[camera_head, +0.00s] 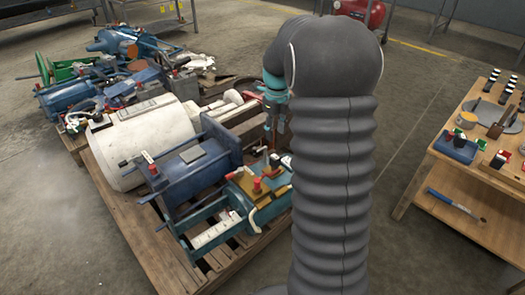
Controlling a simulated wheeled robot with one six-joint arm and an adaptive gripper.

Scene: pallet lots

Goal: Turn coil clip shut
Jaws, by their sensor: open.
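My arm (333,180) fills the middle of the view, and my gripper (273,145) hangs down just left of it, partly hidden by it. The gripper is open, above the teal machine (207,232) at the pallet's right front. On that machine are a tan block (262,194), red-topped parts (257,185) and a pale curved piece (254,222). I cannot tell which small part is the coil clip, or whether it is shut. Contact between gripper and machine cannot be made out.
The wooden pallet (161,240) also bears a blue frame (195,175) and a large white cylinder (135,140). Another lot of blue machines (68,98) stands behind. A wooden workbench (470,178) with small parts is at right. The floor between is clear.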

